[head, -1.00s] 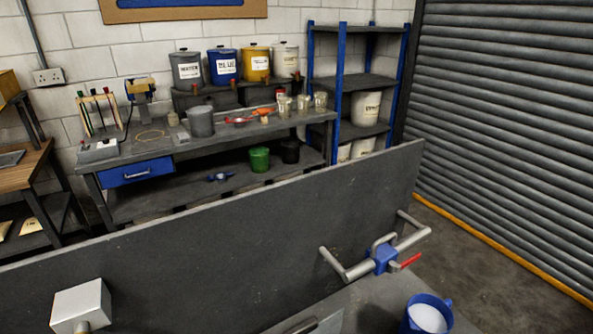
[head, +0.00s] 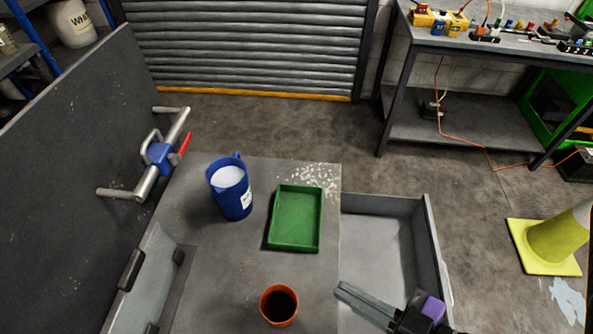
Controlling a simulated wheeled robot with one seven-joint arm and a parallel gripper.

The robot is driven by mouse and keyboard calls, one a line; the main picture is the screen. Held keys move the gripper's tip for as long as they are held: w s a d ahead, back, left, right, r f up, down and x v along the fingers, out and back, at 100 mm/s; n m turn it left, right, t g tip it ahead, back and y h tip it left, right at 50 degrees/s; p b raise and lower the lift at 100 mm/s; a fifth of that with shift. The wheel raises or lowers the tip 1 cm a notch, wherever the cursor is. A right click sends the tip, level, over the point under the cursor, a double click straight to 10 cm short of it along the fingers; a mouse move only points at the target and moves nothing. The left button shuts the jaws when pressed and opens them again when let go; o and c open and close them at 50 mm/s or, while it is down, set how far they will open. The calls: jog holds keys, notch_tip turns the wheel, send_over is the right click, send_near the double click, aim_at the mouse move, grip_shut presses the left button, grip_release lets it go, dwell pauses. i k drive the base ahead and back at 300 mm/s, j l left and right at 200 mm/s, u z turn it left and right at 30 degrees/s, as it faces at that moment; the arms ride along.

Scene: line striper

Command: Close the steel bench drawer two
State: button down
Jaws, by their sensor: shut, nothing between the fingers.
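A grey steel drawer (head: 432,240) stands pulled out from the right side of the steel bench (head: 225,275). Its inside looks empty where I can see it, and no number shows on it. My gripper (head: 342,290) is at the bottom of the view, over the near part of the drawer, beside the bench's right edge. Its fingers are together with nothing between them. I cannot tell whether it touches the drawer. The near end of the drawer is hidden behind my gripper or out of view.
On the bench top are a blue jug (head: 230,190), a green tray (head: 296,217), an orange cup (head: 279,304) and scattered white grains (head: 315,178). A tall grey panel (head: 70,150) stands left. A yellow cone (head: 556,242) stands right of the drawer, with clear floor between.

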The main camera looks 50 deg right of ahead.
aim_at(389, 246)
jog(key=k+l+u, duration=0.1)
jog(key=l, duration=0.3)
jog(key=k+l+u, duration=0.1)
jog(key=l, duration=0.3)
jog(key=k+l+u, duration=0.1)
jog(key=k+l, duration=0.4)
jog(key=l, duration=0.2)
jog(key=k+l+u, duration=0.25)
jog(key=k+l, duration=0.1)
jog(key=k, duration=0.1)
